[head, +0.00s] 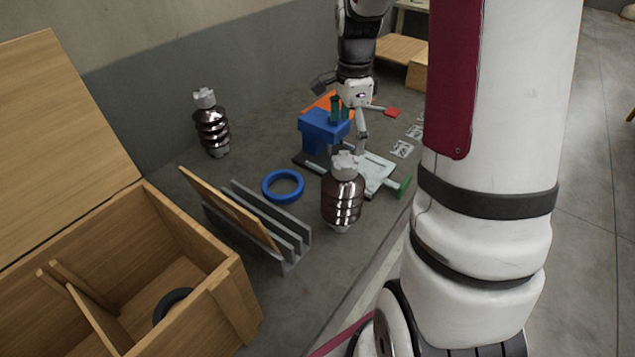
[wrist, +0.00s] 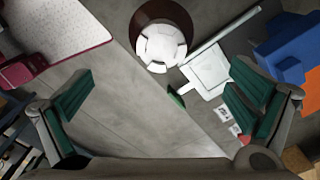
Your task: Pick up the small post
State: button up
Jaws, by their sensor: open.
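Two dark brown, shiny ribbed posts with white metal caps stand upright in the head view. The front post (head: 343,200) is near the bench's right edge; the back post (head: 212,132) stands near the wall. I cannot tell for certain which is the task's small post. My gripper (head: 349,122) is above the bench, behind and above the front post, apart from it. In the wrist view, my gripper (wrist: 163,98) has its green-padded fingers wide apart, with nothing between them. A post's white cap (wrist: 160,46) shows beyond them, slightly up from the middle.
A blue block (head: 323,128) and a white plate device with a rod (head: 375,172) lie close to the front post. A blue ring (head: 283,185), grey slotted rack (head: 290,240) and open wooden box (head: 235,290) are to the left. Bare bench lies around the back post.

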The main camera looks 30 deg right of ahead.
aim_at(343, 189)
notch_tip(343, 189, down, 14)
jog(key=shift+w+r, duration=0.1)
jog(key=shift+w, duration=0.05)
dwell(0.5)
jog(key=c, duration=2.3)
jog(key=shift+c, duration=0.4)
